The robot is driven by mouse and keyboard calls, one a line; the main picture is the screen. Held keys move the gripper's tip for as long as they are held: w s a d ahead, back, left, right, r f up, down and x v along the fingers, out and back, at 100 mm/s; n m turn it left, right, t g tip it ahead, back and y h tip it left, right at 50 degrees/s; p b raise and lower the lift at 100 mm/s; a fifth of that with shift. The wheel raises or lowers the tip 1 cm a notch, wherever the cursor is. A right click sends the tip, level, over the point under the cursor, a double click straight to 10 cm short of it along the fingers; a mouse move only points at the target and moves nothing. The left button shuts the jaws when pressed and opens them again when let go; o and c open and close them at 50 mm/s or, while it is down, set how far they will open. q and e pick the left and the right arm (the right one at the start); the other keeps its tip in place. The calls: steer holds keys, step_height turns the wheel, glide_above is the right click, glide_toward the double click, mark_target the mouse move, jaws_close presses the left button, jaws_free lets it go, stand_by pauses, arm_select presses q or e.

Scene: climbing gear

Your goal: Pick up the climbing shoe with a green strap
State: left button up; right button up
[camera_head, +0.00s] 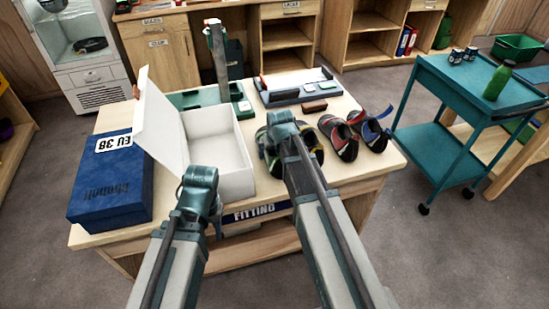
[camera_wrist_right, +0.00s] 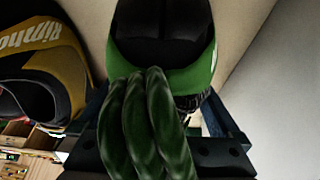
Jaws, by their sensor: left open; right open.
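The climbing shoe with a green strap (camera_wrist_right: 190,78) fills the middle of the right wrist view, black with a green rim. Its dark green strap bands (camera_wrist_right: 155,125) lie in front, between the dark jaws of my right gripper (camera_wrist_right: 158,150), which is open. In the head view this shoe (camera_head: 264,141) is mostly hidden behind my right wrist, with a sliver at its left. My left gripper (camera_head: 203,205) is open and empty, in front of the white box, its fingers hard to make out.
A black and yellow shoe (camera_wrist_right: 50,75) lies close on the left in the right wrist view. Red-strapped (camera_head: 338,138) and blue-strapped (camera_head: 370,130) shoes stand at the table's right. An open white box (camera_head: 232,165) and a blue box (camera_head: 108,190) take up the left.

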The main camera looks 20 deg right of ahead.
arm_select(q)
steer(key=shift+r, duration=0.1)
arm_select(e)
steer(key=c, duration=1.4)
arm_select(q)
steer(key=shift+r, duration=0.1)
arm_select(e)
steer(key=shift+r, duration=0.15)
arm_select(q)
step_height(320, 180, up, 10)
steer(key=p, duration=1)
arm_select(e)
step_height(320, 180, up, 10)
